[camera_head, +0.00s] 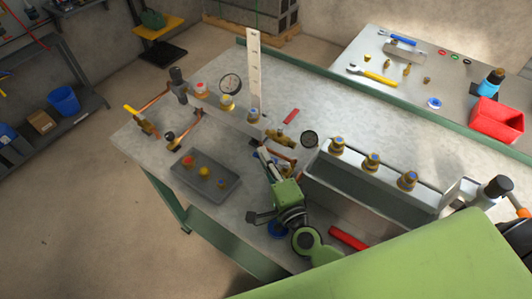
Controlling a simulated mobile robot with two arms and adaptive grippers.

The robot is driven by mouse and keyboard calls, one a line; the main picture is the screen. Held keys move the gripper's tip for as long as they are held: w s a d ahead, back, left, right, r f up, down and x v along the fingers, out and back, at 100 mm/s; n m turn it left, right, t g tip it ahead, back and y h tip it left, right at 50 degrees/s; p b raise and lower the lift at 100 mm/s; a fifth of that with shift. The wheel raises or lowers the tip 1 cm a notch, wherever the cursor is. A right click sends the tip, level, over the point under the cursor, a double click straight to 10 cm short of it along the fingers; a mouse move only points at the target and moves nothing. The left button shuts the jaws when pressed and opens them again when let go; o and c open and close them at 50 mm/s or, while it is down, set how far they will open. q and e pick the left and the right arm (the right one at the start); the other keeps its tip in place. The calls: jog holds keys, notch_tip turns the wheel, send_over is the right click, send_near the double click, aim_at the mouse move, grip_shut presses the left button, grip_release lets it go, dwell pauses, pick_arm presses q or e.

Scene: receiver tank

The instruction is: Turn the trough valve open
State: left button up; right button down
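The grey metal trough (330,184) stands on the bench at right of centre, with several brass fittings along its back edge. A brass valve (281,139) with copper pipe sits beside the trough's left end, near a round gauge (310,138). A small red bar (291,116) shows just behind this valve; I cannot tell whether it is the handle. My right gripper (266,160) is close in front of the valve and pipe. Its fingers are small and partly overlap the pipe, so contact and opening are unclear. My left gripper is not in view.
A grey tray (188,177) with small coloured parts lies left of my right gripper. Behind it is a manifold (215,102) with coloured caps, a gauge and a tall white scale (254,75). A red box (497,119) and tools are on the back bench (455,80).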

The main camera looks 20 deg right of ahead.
jog(key=shift+s+a+n+y, duration=0.15)
jog(key=shift+n+y, duration=0.15)
jog(key=shift+y, duration=0.2)
jog(key=c, duration=2.2)
grip_release()
jog(key=shift+c, duration=0.2)
jog(key=shift+r, duration=0.1)
